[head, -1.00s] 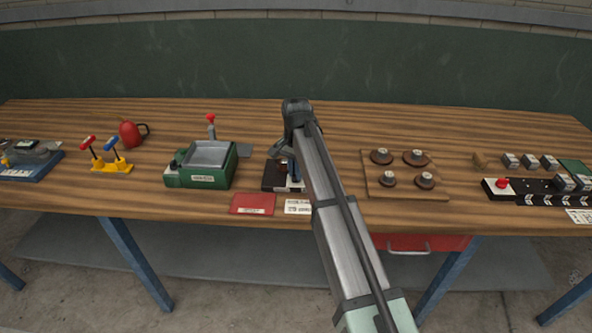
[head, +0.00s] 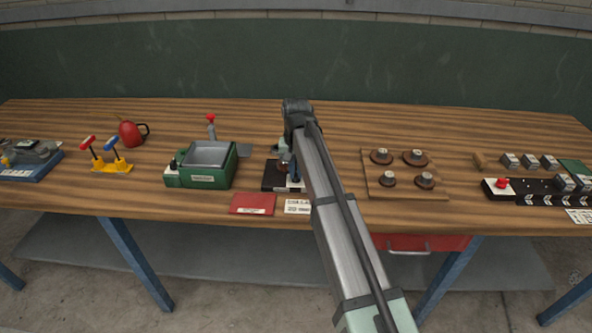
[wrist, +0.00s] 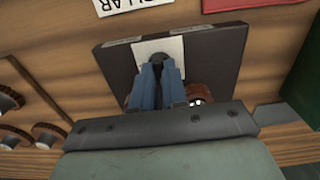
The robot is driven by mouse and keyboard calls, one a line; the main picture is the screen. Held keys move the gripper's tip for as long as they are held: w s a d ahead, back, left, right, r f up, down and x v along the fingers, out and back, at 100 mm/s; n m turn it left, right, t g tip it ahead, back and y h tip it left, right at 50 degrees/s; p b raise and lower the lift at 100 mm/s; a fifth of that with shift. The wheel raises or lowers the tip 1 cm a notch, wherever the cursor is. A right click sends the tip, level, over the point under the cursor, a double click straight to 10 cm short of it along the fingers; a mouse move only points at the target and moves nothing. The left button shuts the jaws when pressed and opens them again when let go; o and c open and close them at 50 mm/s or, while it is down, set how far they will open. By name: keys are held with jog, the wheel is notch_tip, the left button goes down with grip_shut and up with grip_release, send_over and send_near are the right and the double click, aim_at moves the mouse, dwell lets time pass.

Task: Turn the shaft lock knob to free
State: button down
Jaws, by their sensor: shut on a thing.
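The shaft lock knob (wrist: 160,57) is a small dark knob on a white plate (wrist: 140,50) in the wrist view. The plate lies on a dark block base (wrist: 215,55), which also shows in the head view (head: 271,183). My gripper (wrist: 159,72) has its blue fingers close together on the knob, pointing down at it. The fingers cover much of the knob, so its pointer and any marks cannot be read. A reddish-brown round part (wrist: 198,92) sits on the base beside the fingers, partly hidden by my gripper. In the head view my arm covers the base's right side.
A green machine (head: 200,178) with a tray stands left of the base. A red card (head: 252,204) and a white label card (head: 298,206) lie in front. A wooden board (head: 405,194) with several brown discs is at right. Bare bench shows behind.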

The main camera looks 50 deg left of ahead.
aim_at(296, 174)
jog(key=c, duration=1.2)
grip_release()
jog(key=shift+o, duration=0.2)
notch_tip(296, 174, up, 14)
jog(key=shift+f, duration=0.1)
